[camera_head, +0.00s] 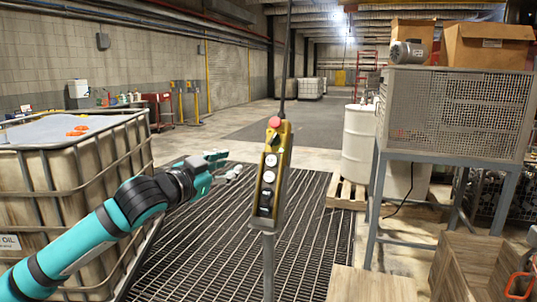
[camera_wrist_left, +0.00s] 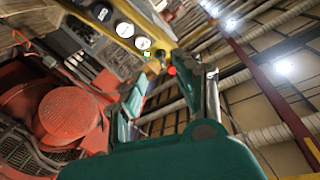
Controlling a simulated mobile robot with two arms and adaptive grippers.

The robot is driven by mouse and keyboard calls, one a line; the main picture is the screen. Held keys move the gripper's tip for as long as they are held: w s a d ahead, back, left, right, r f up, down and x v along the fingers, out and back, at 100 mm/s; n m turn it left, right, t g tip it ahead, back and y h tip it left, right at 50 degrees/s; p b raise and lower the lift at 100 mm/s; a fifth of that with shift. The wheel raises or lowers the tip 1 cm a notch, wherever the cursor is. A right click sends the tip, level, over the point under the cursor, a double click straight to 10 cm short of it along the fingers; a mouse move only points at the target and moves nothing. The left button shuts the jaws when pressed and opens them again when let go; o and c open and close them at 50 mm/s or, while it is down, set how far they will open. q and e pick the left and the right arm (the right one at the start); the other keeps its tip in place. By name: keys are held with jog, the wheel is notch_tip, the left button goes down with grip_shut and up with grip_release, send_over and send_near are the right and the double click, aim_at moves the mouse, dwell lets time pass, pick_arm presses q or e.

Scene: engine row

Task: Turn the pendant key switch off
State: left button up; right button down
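The yellow pendant (camera_head: 270,175) hangs upright from a cable in the middle of the head view. It has a red button (camera_head: 275,122) on top, a small dark key switch (camera_head: 272,138) just below, then round white buttons and a black control lower down. My left gripper (camera_head: 222,165) is to the left of the pendant, fingers apart and empty, pointing toward it. In the left wrist view the pendant (camera_wrist_left: 125,30) is tilted at the top, with its red button (camera_wrist_left: 172,71) showing between my open fingers (camera_wrist_left: 172,92). Contact is not visible. My right gripper is not in view.
A caged liquid tank (camera_head: 70,170) stands at the left under my arm. A metal stand with a mesh box (camera_head: 455,115), a white drum (camera_head: 358,142) and wooden crates (camera_head: 470,265) are at the right. Floor grating (camera_head: 320,225) lies beneath the pendant.

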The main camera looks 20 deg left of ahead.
pick_arm(q)
notch_tip(320, 180, up, 2)
jog(key=s+d, duration=0.1)
jog(key=s, duration=0.2)
jog(key=p, duration=0.5)
send_near(271, 141)
jog(key=shift+m, duration=0.4)
jog(key=x, duration=0.8)
jog(key=shift+w+d, duration=0.1)
jog(key=shift+w, duration=0.25)
grip_shut()
